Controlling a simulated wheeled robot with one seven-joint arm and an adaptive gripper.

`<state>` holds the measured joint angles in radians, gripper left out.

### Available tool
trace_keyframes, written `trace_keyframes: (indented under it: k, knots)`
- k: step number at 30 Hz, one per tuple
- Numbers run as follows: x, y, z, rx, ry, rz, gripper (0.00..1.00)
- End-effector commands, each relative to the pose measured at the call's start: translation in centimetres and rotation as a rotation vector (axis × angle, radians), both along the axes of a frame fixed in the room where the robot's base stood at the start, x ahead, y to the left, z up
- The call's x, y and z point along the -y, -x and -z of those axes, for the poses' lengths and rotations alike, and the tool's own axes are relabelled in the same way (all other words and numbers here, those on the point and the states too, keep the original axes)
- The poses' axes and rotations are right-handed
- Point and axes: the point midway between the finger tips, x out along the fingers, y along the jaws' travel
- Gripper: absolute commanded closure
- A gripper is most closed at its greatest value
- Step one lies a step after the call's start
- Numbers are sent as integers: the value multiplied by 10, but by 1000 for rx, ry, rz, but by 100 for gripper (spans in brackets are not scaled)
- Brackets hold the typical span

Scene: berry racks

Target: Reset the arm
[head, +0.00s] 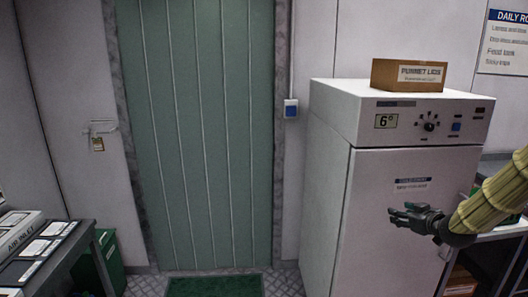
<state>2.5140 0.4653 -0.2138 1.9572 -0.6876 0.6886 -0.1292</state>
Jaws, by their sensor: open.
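My gripper (408,216) is at the right in the head view, dark and pointing left, at the end of my yellow-green sleeved arm. It is open and holds nothing that I can see. It hangs in front of the white fridge cabinet (335,215), overlapping its door in the picture. I cannot tell how far it is from the door.
A brown box labelled PUNNET LIDS (385,76) sits on the cabinet. A green door (200,140) with a green mat (213,287) stands left of it. A grey table (75,245) and green bin (108,262) are at far left. Another table (505,228) is right.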

Motion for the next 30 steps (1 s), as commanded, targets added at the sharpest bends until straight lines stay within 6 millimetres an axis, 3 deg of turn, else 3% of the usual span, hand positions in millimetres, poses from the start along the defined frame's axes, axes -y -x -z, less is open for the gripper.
trace_keyframes:
  k: [1,3,8,14,21,26,30]
  knots:
    - [-14,9,28,-48,-14,2,52]
    - [-32,22,62,-107,-36,11,52]
    - [-70,60,137,-247,-78,36,52]
    - [-114,124,224,-426,-119,77,52]
    - [-159,221,312,-644,-147,138,52]
    - [-185,297,358,-793,-150,186,52]
    - [-204,369,390,-924,-143,230,52]
